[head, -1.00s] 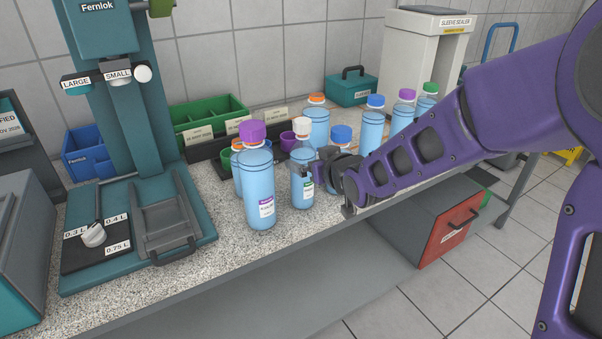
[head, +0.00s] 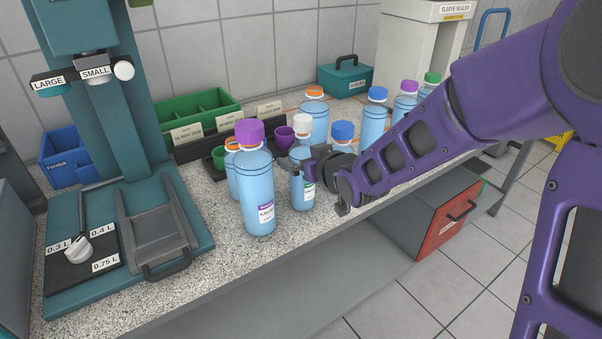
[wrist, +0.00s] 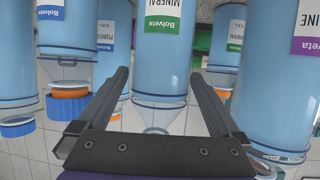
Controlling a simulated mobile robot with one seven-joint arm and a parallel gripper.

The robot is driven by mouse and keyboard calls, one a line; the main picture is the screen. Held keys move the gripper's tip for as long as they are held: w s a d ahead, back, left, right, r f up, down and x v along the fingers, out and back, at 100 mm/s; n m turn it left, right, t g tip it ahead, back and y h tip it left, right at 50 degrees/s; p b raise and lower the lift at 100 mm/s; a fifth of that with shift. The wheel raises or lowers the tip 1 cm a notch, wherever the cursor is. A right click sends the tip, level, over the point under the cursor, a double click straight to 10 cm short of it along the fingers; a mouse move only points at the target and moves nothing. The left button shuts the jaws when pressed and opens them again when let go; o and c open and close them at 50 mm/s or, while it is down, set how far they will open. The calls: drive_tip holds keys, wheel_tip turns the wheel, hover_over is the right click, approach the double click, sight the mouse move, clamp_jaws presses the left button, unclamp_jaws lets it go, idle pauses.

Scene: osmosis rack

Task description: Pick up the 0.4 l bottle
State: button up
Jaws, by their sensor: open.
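A blue bottle with a white cap (head: 302,190) stands upright on the bench in the head view. My gripper (wrist: 160,73) is open, its fingers on either side of this bottle (wrist: 160,52) in the wrist view, where it appears upside down with a green "Mineral Bolveta" label. No contact is clear. The gripper also shows in the head view (head: 292,163), across the bottle's upper part and hiding some of it. The cap is hidden in the wrist view. I cannot read a volume on this bottle.
A taller purple-capped bottle (head: 257,195) stands close on the left, an orange-capped one (head: 233,172) behind it. A blue-capped bottle (head: 342,137) stands just behind my gripper. More bottles stand farther right. A teal dispenser (head: 165,225) is at left. The bench's front edge is clear.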

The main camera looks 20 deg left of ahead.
clamp_jaws()
idle(0.3)
